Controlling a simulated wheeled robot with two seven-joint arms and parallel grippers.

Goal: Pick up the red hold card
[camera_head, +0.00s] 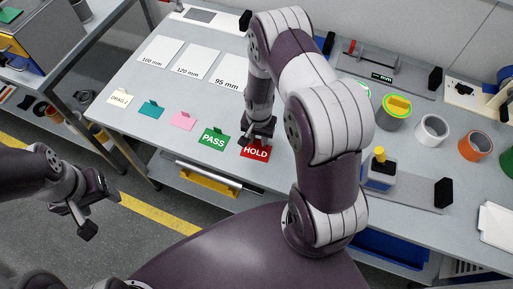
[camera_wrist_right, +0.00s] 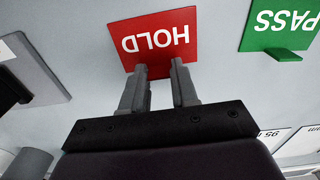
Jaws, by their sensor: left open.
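The red hold card (camera_head: 256,153) lies at the front edge of the grey bench, right of the green PASS card (camera_head: 213,139). In the right wrist view the hold card (camera_wrist_right: 155,35) fills the area just beyond the fingertips, its lettering upside down. My right gripper (camera_head: 260,131) is down at the card's back edge. In the wrist view its two fingers (camera_wrist_right: 160,72) stand apart with some red between them; whether they press on the card's tab is unclear. My left gripper (camera_head: 82,213) is open and empty, off the bench at the left.
Pink (camera_head: 183,121), teal (camera_head: 151,109) and cream (camera_head: 117,97) cards lie in a row to the left. White labelled sheets (camera_head: 196,61) lie behind. Cups (camera_head: 432,130) and a yellow-topped fixture (camera_head: 379,172) stand to the right. A yellow-fronted drawer (camera_head: 208,182) hangs below the bench.

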